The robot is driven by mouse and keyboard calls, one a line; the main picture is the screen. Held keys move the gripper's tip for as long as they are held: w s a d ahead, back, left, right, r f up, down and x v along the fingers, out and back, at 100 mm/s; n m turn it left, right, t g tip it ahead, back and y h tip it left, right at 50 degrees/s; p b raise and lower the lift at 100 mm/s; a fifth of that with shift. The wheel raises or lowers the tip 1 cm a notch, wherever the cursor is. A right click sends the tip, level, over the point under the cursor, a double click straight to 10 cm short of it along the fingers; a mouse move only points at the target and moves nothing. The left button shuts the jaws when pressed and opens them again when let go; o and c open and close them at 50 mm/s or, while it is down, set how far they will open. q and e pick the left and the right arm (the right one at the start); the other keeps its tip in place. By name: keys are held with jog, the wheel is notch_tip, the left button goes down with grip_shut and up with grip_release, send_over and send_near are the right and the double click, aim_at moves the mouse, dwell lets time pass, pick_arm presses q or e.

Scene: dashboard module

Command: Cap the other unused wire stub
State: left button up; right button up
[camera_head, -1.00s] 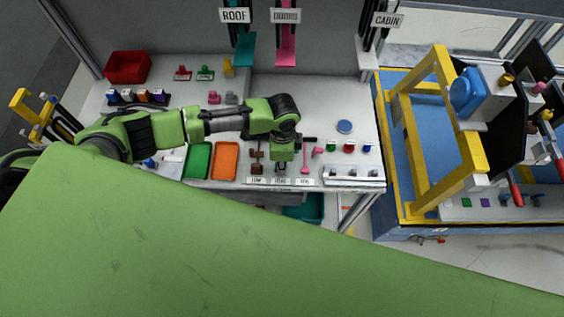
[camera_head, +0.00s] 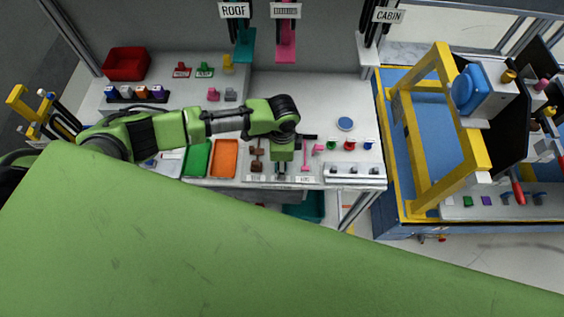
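My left gripper (camera_head: 282,170) points down over the front edge of the white bench, between a brown tool and a pink tool (camera_head: 305,160). Its fingers are small and partly hidden by the wrist, so I cannot tell if they are open or shut. My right gripper is not in view. On the right, the dashboard module with its yellow frame (camera_head: 421,150) stands on a blue base. Several coloured pieces and a red-handled part (camera_head: 518,192) sit at its right side. I cannot make out a wire stub or a cap for certain.
A large green surface fills the foreground. The bench's middle back is clear.

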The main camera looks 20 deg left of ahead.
pick_arm(q)
jog(key=shift+r, duration=0.1)
notch_tip(320, 180, up, 12)
dwell(0.5)
dwell(0.5)
